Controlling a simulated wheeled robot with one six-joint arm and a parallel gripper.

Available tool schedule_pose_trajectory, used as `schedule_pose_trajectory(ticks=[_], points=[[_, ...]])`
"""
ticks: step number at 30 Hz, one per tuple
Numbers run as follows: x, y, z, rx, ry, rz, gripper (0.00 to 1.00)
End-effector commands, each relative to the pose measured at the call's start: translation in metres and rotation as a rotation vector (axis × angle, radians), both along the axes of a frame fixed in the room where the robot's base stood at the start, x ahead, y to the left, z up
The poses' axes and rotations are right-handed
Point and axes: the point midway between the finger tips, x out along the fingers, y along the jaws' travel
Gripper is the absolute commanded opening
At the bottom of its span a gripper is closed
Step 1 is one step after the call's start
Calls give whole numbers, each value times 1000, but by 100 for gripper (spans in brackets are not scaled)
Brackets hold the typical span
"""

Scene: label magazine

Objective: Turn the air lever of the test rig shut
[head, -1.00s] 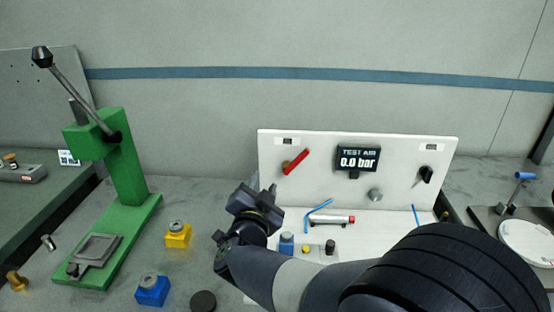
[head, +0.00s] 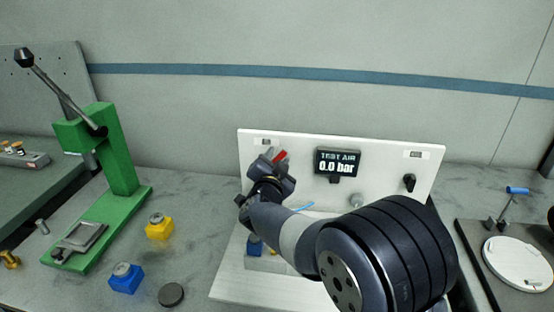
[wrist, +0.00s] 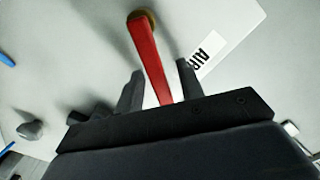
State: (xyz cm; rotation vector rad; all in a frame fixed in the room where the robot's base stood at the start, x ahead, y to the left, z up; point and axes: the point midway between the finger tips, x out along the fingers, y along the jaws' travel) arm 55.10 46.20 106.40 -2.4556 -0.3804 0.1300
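The red air lever (head: 280,156) is on the upper left of the white test rig panel (head: 227,290). In the wrist view the red lever (wrist: 150,60) runs from its brass pivot down between my two fingers. My gripper (wrist: 158,85) is open around the lever, with a gap visible on each side. In the head view my gripper (head: 276,170) is in front of the panel and hides the pivot and part of the lever. The display (head: 337,161) reads TEST AIR 0.0 bar. A label reading AIR (wrist: 208,52) is beside the lever.
A black knob (head: 409,183) is on the panel's right side. A green press (head: 120,160) stands at the left. Yellow (head: 159,229) and blue (head: 126,280) blocks and a dark disc (head: 171,294) lie on the bench. A round white plate (head: 518,262) is at the right.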

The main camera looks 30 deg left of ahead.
Motion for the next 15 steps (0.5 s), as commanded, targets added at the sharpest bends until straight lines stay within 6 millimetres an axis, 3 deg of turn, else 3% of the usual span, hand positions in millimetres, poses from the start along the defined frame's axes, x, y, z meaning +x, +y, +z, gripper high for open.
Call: schedule_pose_trajectory(ticks=[5,15], points=[[0,0,0,0,0,0,36],[0,0,0,0,0,0,9]])
